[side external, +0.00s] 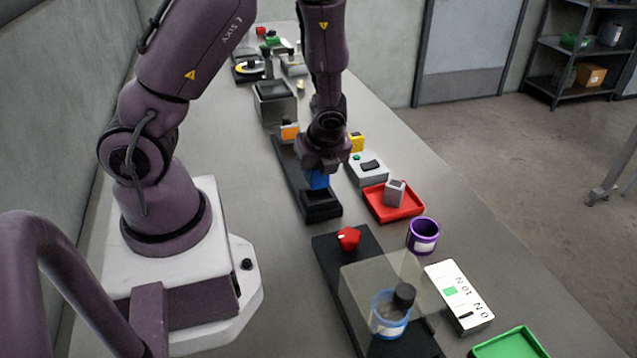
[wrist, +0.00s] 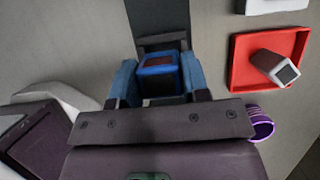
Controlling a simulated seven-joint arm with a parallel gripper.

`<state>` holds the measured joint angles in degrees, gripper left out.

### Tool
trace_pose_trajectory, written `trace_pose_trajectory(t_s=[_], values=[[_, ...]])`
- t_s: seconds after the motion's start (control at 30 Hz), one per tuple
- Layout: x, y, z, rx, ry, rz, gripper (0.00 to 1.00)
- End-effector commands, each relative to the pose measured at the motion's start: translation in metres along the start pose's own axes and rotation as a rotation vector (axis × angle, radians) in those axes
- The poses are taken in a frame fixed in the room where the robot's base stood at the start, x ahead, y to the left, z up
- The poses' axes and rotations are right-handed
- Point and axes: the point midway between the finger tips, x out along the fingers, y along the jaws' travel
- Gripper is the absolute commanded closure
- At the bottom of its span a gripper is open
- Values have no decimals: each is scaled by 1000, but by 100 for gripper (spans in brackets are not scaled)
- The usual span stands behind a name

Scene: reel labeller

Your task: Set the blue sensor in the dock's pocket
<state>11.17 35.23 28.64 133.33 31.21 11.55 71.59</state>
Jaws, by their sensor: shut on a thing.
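The blue sensor (side external: 319,181) is held between the fingers of my gripper (side external: 322,166), which is shut on it. In the wrist view the sensor (wrist: 158,66) shows its dark top face between the two fingers of the gripper (wrist: 158,82). The dock (side external: 293,172) is a long black base with a raised, open pocket (side external: 321,202) at its near end. The sensor is at the pocket in the side view, seemingly just above its rim. In the wrist view the pocket's wall (wrist: 162,41) shows beyond the sensor. I cannot tell whether they touch.
A red tray (side external: 379,210) with a grey block (side external: 395,192) is right of the dock. A purple cup (side external: 423,236), a black base with a red knob (side external: 348,238) and a clear cover (side external: 362,275) stand nearer. An orange block (side external: 289,131) is at the dock's far end.

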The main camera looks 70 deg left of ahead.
Motion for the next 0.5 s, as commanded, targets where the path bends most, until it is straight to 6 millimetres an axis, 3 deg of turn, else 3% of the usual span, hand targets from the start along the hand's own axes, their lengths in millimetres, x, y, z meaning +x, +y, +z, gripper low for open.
trace_pose_trajectory(t_s=[0.3,0.5], values=[[34,0,-14,3,-1,2,82],[36,0,-15,1,0,-1,82]])
